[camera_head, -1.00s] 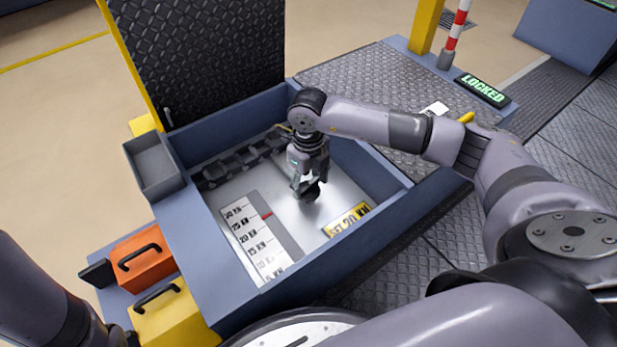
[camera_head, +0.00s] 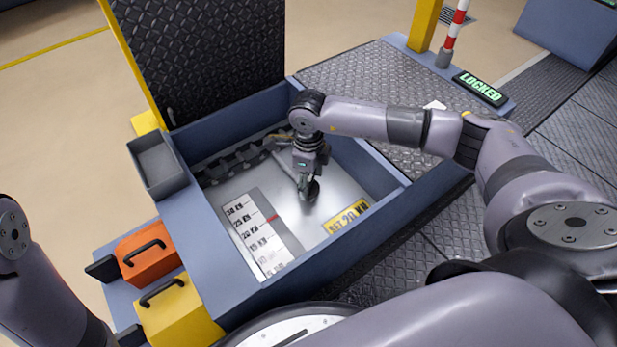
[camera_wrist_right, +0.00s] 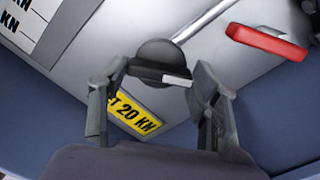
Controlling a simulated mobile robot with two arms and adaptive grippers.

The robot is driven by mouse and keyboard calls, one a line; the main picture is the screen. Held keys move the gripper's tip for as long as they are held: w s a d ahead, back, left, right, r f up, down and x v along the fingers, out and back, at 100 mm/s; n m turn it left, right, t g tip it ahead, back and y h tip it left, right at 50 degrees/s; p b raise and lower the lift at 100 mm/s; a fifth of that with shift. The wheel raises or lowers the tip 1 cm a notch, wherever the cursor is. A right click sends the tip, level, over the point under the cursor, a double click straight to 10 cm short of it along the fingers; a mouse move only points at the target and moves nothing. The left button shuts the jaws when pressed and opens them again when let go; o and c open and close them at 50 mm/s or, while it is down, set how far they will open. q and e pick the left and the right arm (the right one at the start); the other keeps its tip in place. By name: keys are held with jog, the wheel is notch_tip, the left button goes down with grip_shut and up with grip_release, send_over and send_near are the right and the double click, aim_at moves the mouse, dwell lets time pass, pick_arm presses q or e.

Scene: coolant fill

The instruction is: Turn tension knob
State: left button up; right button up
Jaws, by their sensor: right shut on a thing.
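The dark round tension knob (camera_head: 312,193) stands on the metal floor of the open bay, and also shows in the wrist view (camera_wrist_right: 158,50) with a bar-shaped grip and a pale mark. My right gripper (camera_head: 304,183) points down at it, shut on the knob's grip; its two fingers also show in the wrist view (camera_wrist_right: 160,88). A white scale (camera_head: 250,235) marked in KN lies left of the knob. Its red pointer (camera_head: 272,217) sits near the upper marks; I cannot read it exactly. A yellow plate (camera_head: 346,217) reads "SET 20 KN". My left gripper is out of view.
Blue walls (camera_head: 215,270) surround the bay, and its dark lid (camera_head: 205,60) stands open at the back. A chain (camera_head: 235,163) runs along the back. A grey tray (camera_head: 157,165), an orange case (camera_head: 147,256) and a yellow case (camera_head: 177,312) are left. A sign (camera_head: 480,88) reads "LOCKED".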

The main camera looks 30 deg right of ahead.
aim_at(309, 182)
jog(key=o, duration=1.1)
jog(key=shift+o, duration=0.2)
notch_tip(309, 182, up, 12)
dwell(0.3)
